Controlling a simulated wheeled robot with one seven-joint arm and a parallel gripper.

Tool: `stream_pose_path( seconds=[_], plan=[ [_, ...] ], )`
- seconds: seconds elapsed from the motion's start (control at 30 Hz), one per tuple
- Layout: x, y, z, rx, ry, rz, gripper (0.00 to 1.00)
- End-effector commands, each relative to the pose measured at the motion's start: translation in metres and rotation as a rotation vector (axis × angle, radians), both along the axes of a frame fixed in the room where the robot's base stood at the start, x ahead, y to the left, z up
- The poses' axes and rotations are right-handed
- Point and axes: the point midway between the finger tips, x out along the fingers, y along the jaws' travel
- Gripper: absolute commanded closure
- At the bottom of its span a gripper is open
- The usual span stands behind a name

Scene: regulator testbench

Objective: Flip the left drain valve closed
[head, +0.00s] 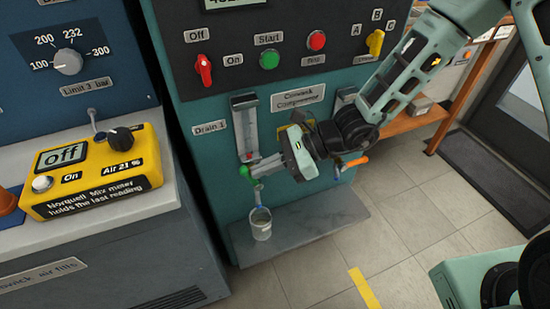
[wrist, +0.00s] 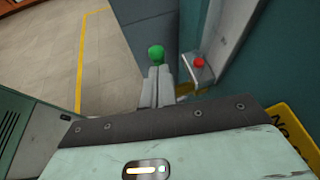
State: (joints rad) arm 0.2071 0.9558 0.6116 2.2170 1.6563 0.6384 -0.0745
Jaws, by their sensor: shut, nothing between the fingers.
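The left drain valve's green knob (head: 244,171) sits below the left sight gauge (head: 247,125), by the "Drain 1" label (head: 208,128). My gripper (head: 255,169) is shut, its fingertips right at the knob from the right. The wrist view also shows the green knob (wrist: 155,53) just past the tips of my gripper (wrist: 155,72). They look close together; I cannot tell if they touch. The fingers hide much of the valve body and handle. A small cup (head: 261,224) stands under the drain outlet, on a ledge.
A second drain with an orange lever (head: 355,162) is to the right, partly behind my arm. The gauge's red float (wrist: 199,63) is close to the knob. The grey ledge (head: 310,232) is otherwise clear. A yellow meter (head: 95,172) sits on the left counter.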

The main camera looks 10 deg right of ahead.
Motion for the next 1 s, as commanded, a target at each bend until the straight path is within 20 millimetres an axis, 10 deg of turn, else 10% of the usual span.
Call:
stream_pose_path(
  seconds=[1.0],
  plan=[
    [-0.006, 0.022, 0.000, -0.087, -0.024, 0.000, 1.00]
  ],
)
